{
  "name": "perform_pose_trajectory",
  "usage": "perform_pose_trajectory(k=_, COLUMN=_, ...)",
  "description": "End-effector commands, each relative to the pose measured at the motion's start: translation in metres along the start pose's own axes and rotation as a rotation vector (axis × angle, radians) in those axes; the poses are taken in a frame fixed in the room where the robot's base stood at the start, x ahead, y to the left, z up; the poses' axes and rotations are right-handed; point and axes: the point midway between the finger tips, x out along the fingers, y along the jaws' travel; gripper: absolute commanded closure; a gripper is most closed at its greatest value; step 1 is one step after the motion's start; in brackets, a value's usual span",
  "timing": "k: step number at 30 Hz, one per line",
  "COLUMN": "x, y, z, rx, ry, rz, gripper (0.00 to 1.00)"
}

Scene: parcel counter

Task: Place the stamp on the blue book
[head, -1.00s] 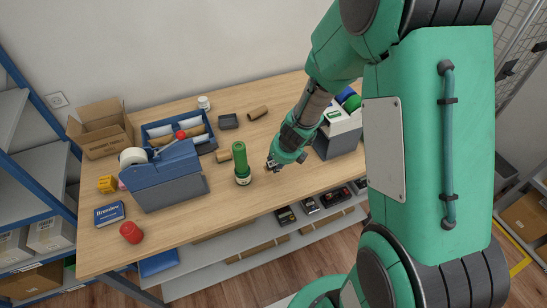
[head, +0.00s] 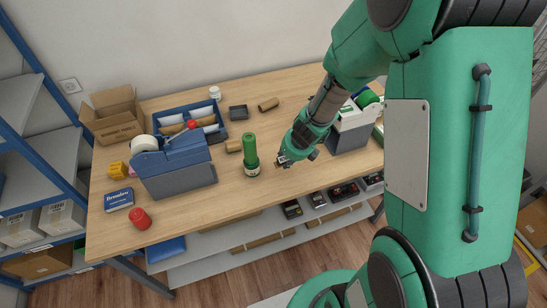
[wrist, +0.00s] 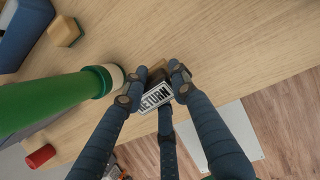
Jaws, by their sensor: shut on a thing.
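My gripper (wrist: 155,85) is shut on the stamp (wrist: 155,97), a small block with a white label reading "RETURN", in the wrist view. In the head view my gripper (head: 284,161) is over the front part of the table, just right of the green bottle; the stamp is too small to make out there. The blue book (head: 118,198) lies flat near the table's left end, well left of my gripper. Its top appears clear. The book is not in the wrist view.
The green bottle (head: 251,158) and blue tape dispenser (head: 178,168) stand between my gripper and the book. A red can (head: 140,218) stands just right of the book, near the front edge. A yellow object (head: 118,170) lies behind the book. The table (head: 215,205) is clear along the front.

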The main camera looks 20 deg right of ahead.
Motion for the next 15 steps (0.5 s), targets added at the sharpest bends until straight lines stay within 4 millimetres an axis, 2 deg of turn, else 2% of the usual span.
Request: perform_pose_trajectory(k=15, x=-0.0041, y=-0.0001, z=0.0026, rx=-0.001, ry=0.0, rz=0.0, gripper=1.0)
